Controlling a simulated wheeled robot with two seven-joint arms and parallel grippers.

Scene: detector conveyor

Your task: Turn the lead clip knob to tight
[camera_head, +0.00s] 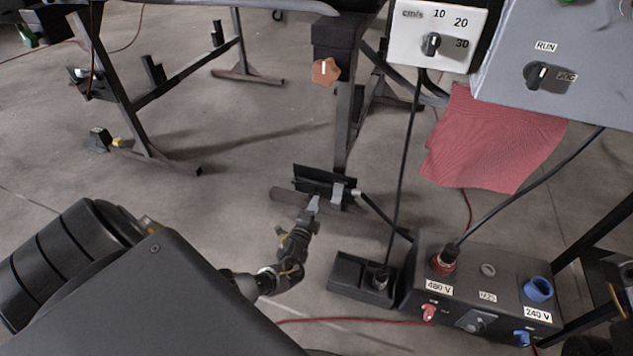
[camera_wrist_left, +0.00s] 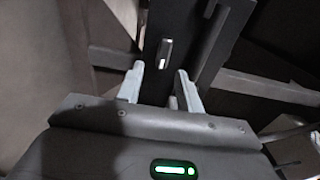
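No knob in view is labelled as the lead clip knob. In the head view, a small grey metal clip (camera_head: 338,192) sits at the foot of the conveyor leg, where a black lead ends. My left gripper (camera_head: 314,203) is low beside it, reaching up to a black plate (camera_head: 325,180) on the leg's foot. In the left wrist view, the two pale fingers (camera_wrist_left: 158,87) stand apart with a dark upright part between and beyond them. That part bears a small pale mark (camera_wrist_left: 165,52). I cannot tell whether the fingers touch anything.
An orange-brown knob (camera_head: 325,71) with a white mark is higher on the conveyor leg. A speed box (camera_head: 437,30), a RUN/JOG panel (camera_head: 590,75) and a red cloth (camera_head: 490,145) are at right. A power box (camera_head: 455,310) with cables stands at lower right.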

